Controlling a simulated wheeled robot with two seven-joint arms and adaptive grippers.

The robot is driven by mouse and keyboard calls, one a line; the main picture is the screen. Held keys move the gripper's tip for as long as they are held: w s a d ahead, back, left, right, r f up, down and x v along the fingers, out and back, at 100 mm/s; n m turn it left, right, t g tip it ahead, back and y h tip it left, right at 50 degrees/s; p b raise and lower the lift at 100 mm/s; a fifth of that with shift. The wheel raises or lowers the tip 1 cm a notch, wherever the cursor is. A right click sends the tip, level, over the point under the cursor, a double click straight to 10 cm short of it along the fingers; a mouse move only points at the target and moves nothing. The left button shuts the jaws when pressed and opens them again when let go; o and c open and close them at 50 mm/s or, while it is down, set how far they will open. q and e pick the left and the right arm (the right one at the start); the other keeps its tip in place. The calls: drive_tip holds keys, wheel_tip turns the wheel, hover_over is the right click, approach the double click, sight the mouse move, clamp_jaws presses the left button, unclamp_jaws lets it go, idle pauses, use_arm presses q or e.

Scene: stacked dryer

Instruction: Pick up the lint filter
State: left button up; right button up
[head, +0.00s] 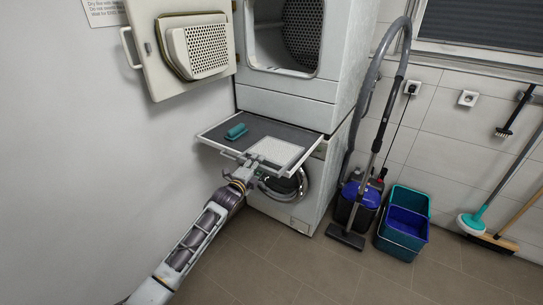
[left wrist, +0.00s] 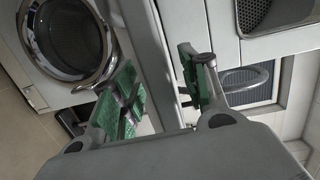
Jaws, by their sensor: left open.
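A flat pale speckled panel (head: 275,151), which looks like the lint filter, lies at the front right of the pull-out shelf (head: 210,141) between dryer and washer. My left gripper (head: 242,172) is at the shelf's front edge, just left of and below the panel. In the left wrist view the same gripper (left wrist: 160,82) is open, its green finger pads apart on either side of the pale shelf edge (left wrist: 150,45). I cannot tell whether a pad touches it. The panel is not clearly visible there. My right gripper is not in view.
A teal brush-like object (head: 236,131) lies on the shelf. The dryer door (head: 150,50) hangs open at upper left, above my arm. The washer (head: 290,205) is below the shelf. A vacuum cleaner (head: 362,200) and buckets (head: 404,222) stand right; the front floor is clear.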

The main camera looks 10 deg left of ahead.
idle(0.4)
use_arm(q)
clamp_jaws()
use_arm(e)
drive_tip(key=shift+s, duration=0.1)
use_arm(q)
drive_tip(key=shift+r, duration=0.1)
drive_tip(key=shift+r, duration=0.85)
wheel_tip(320, 180, up, 8)
drive_tip(key=shift+f+p, duration=0.2)
drive_tip(key=shift+p, duration=0.25)
drive_tip(key=shift+r, duration=0.3)
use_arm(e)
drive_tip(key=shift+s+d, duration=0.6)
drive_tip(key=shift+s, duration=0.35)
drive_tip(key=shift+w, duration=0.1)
